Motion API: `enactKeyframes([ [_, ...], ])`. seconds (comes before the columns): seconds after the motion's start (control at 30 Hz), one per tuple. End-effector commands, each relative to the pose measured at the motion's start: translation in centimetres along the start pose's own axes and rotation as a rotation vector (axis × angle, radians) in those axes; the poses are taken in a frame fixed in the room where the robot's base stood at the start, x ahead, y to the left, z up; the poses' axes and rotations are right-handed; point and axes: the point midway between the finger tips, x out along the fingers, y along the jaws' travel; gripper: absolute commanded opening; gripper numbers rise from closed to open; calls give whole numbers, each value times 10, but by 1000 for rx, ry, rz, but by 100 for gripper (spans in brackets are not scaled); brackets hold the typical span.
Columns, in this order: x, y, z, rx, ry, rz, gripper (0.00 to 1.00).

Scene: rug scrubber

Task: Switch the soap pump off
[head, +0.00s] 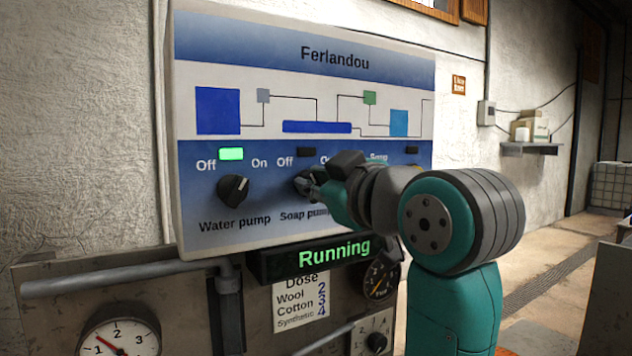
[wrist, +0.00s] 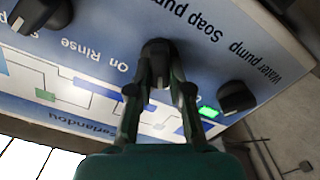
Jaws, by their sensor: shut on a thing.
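The soap pump knob (head: 302,183) is a dark rotary knob on the control panel, between "Off" and "On" labels. It also shows in the wrist view (wrist: 157,48), where the picture is upside down. My gripper (head: 313,182) is shut on this knob, with one finger on each side of it in the wrist view (wrist: 158,88). The small lamp (head: 306,151) above the knob is dark. My gripper hides part of the knob and the "On" label, and I cannot tell its exact pointer angle.
The water pump knob (head: 233,190) is to the left, under a lit green lamp (head: 231,154). Another knob (wrist: 40,12) is on the other side. A display (head: 322,258) below reads "Running". Gauges and a pipe sit lower down.

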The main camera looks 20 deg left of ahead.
Motion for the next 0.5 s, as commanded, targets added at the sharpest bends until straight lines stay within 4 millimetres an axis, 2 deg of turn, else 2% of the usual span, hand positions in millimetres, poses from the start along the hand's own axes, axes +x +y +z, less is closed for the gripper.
enactKeyframes([
  [0.03,0,0,0,-1,-1,-1,0],
  [0.07,0,0,0,-1,-1,-1,26],
  [0.13,0,0,0,0,-1,-1,44],
  [0.5,-3,0,0,0,0,0,44],
])
